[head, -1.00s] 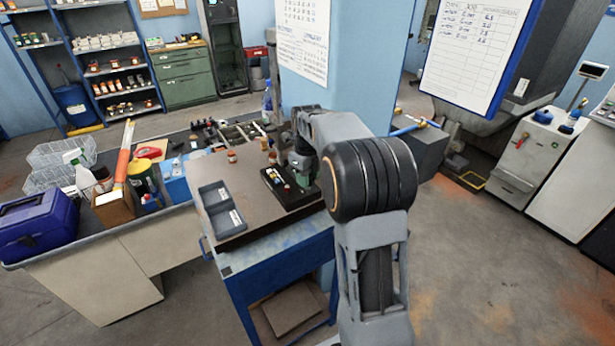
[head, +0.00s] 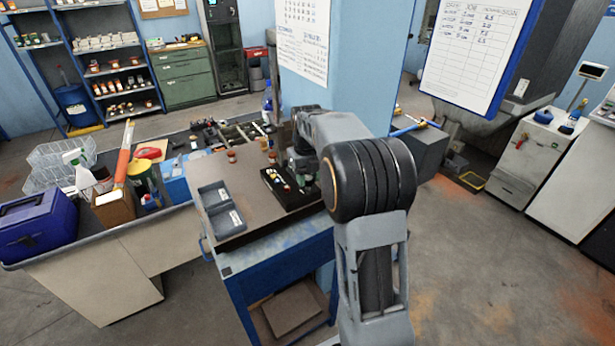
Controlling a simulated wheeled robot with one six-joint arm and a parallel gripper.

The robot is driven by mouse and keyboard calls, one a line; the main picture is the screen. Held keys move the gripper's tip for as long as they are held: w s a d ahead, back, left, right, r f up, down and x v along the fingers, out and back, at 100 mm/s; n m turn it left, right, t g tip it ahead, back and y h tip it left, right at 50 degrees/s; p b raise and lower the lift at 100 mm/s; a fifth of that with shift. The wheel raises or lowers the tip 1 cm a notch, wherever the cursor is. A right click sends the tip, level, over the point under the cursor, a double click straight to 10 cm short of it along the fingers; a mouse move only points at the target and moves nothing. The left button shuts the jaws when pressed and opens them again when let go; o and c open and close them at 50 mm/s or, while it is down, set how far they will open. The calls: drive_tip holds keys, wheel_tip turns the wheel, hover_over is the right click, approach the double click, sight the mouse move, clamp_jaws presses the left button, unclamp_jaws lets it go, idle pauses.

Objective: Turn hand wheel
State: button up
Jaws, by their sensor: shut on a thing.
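My gripper (head: 304,166) points down at the back right of the small bench, beside the black tray. It is small and partly covered by my own wrist. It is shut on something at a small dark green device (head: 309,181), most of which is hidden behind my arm. The hand wheel itself cannot be made out clearly; the part in the jaws appears to be it. The black tray (head: 270,180) with several small coloured parts lies just left of the gripper.
The brown bench top (head: 238,174) carries a grey two-compartment bin (head: 217,208) and small red-brown jars (head: 231,156). The bench top's middle is clear. A blue wall pillar (head: 350,85) stands behind my arm. A longer cluttered bench with a blue toolbox (head: 40,226) is at left.

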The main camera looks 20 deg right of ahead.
sight(307, 178)
drive_tip(key=o, duration=0.9)
wheel_tip(307, 178, up, 14)
drive_tip(key=shift+a+f+b, duration=0.1)
drive_tip(key=shift+a+b, duration=0.05)
drive_tip(key=shift+b, duration=0.2)
